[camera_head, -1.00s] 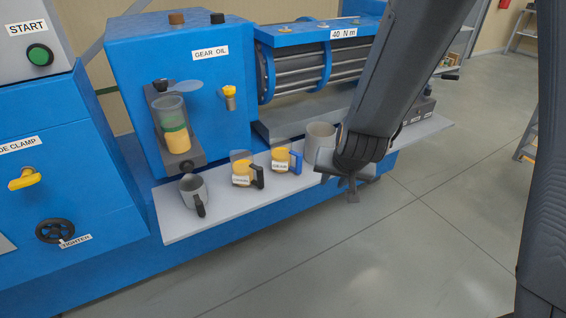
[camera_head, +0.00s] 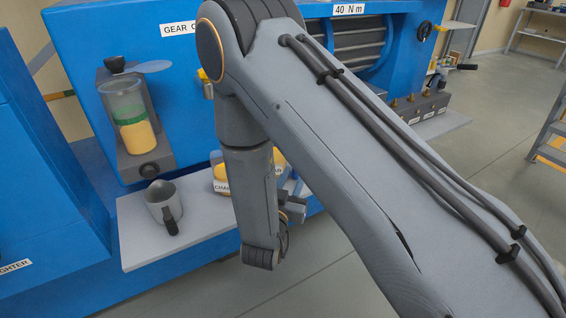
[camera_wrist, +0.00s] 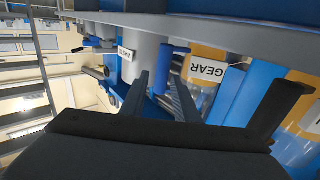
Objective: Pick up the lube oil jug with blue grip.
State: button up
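The jug with the blue grip (camera_wrist: 207,70) holds yellow oil; its label reads GEAR in the wrist view, not lube. Its dark blue grip (camera_wrist: 174,66) points left there. In the head view my arm hides most of this jug; a yellow part (camera_head: 279,160) shows. My gripper (camera_wrist: 158,80) is open, its two black fingers apart and pointing toward the jug row. In the head view my gripper (camera_head: 290,203) is partly hidden beside my wrist, at the shelf's front edge.
A second yellow jug (camera_head: 221,177) with a label starting CHAI stands close by; its black grip (camera_wrist: 280,106) is at the right in the wrist view. A grey mug (camera_head: 163,203) stands on the shelf (camera_head: 135,235). The blue machine (camera_head: 80,80) rises behind.

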jog(key=x, duration=0.4)
jog(key=shift+w, duration=0.15)
jog(key=shift+r+x, duration=0.15)
jog(key=shift+x, duration=1.2)
jog(key=shift+r+x, duration=0.15)
jog(key=shift+x, duration=1.2)
jog(key=shift+a, duration=0.2)
grip_shut()
